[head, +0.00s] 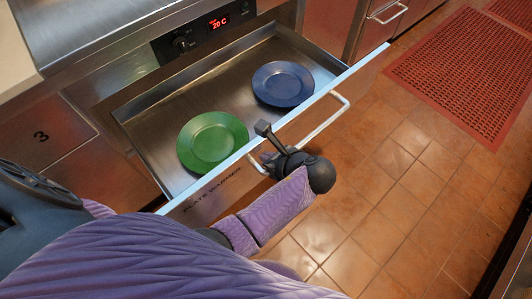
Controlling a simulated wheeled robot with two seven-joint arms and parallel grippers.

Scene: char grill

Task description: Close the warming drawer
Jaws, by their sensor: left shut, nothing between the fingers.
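The warming drawer (147,128) is pulled out from the steel unit, with its front panel (215,190) marked "Plate Warmer" facing me. A green plate (213,141) and a blue plate (283,84) lie inside it. A bar handle (328,122) runs along the outside of the front. My left gripper (267,142) is shut and empty at the drawer front, over its top edge near the handle's left end. Whether it touches the front I cannot tell. My right gripper is out of view.
A control panel with a knob (182,43) and a red display reading 20 C (219,22) sits above the drawer. A drawer marked 3 (42,137) is at the left. A red perforated mat (465,75) lies on the tiled floor at the right. The floor before the drawer is clear.

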